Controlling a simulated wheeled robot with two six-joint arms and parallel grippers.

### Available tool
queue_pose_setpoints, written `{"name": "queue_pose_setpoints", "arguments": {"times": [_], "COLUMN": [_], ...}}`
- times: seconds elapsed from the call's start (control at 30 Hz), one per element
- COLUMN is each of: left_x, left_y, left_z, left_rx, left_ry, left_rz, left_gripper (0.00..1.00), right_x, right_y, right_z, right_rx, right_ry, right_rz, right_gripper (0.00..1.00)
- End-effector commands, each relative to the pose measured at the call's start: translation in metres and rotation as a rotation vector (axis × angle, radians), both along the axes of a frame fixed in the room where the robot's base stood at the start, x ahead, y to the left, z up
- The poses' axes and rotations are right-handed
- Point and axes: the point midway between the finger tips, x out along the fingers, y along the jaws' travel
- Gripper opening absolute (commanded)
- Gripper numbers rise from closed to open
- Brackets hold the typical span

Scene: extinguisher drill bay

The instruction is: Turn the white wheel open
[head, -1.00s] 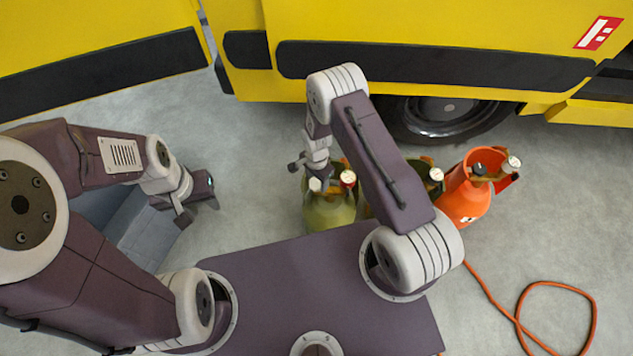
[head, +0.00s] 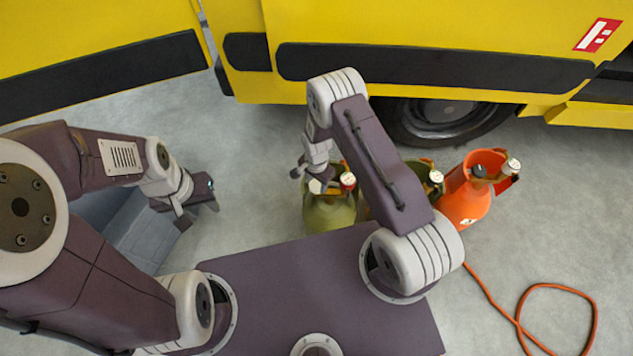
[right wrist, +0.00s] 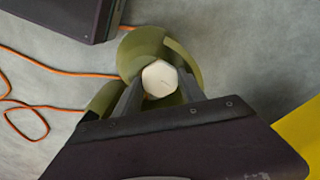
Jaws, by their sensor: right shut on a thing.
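An olive-green cylinder (head: 328,214) stands on the floor just beyond my base, partly under my right arm. Its white wheel (right wrist: 160,78) is many-sided and faces up in the right wrist view; in the head view it shows only in part below the jaws. My right gripper (head: 312,176) comes down over the cylinder's top and is shut on the white wheel, with one finger on each side of it. My left gripper (head: 197,211) is open and empty, away to the left above the floor.
Another olive cylinder (head: 428,166) is mostly hidden behind my right arm. An orange cylinder (head: 466,204) stands right of it, with an orange hose (head: 541,284) on the floor. A yellow vehicle (head: 400,22) borders the far side.

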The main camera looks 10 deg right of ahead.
Motion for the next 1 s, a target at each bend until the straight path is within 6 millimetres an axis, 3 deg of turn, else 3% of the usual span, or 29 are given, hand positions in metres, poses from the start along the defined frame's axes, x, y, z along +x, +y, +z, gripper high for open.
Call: {"name": "queue_pose_setpoints", "arguments": {"times": [1.0], "left_x": [0.0], "left_y": [0.0], "left_z": [0.0101], "left_rx": [0.0], "left_ry": [0.0], "left_rz": [0.0], "left_gripper": [0.36], "right_x": [0.0005], "right_y": [0.0], "right_z": [0.0009], "right_rx": [0.0], "right_ry": [-0.001], "right_rz": [0.952], "right_gripper": [0.07]}}
